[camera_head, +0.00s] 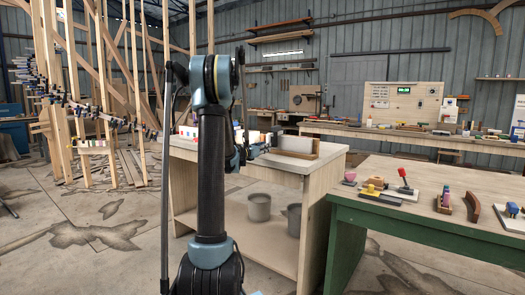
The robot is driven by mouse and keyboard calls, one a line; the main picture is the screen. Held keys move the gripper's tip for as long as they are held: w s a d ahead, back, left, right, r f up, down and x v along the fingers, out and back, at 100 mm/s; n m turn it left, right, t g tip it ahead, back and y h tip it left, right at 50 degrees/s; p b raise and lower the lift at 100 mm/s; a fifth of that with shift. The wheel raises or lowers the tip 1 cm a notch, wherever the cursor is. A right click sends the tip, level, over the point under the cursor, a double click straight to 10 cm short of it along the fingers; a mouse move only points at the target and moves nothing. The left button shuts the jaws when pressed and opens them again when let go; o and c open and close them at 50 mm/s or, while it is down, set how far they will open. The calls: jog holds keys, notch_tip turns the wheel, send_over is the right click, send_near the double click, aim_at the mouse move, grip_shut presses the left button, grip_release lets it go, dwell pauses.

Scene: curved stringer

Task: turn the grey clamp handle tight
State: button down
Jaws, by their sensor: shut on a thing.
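My gripper (257,150) is low over the pale-topped bench in the middle, partly hidden behind my own arm. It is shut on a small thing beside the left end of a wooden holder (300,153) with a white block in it. The held thing is too small and too covered to name. Small dark and grey parts show around the gripper, but I cannot make out the grey clamp handle among them. The curved stringer (60,85), a tall wooden frame with many small coloured pieces along it, stands at the far left, apart from my gripper.
The pale-topped bench (330,151) has two grey buckets (259,207) on its lower shelf. A green-framed table (400,228) at the right carries several small tools and blocks. A long workbench (400,134) lines the back wall. The stained floor at the left front is open.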

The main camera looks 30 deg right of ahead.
jog(key=m, duration=0.4)
jog(key=shift+s+m, duration=0.1)
jog(key=shift+m, duration=0.2)
jog(key=m, duration=1.3)
jog(key=shift+f+m, duration=0.1)
jog(key=shift+m, duration=0.2)
jog(key=m, duration=0.9)
jog(key=shift+f, duration=0.1)
jog(key=m, duration=0.4)
jog(key=shift+m, duration=2.1)
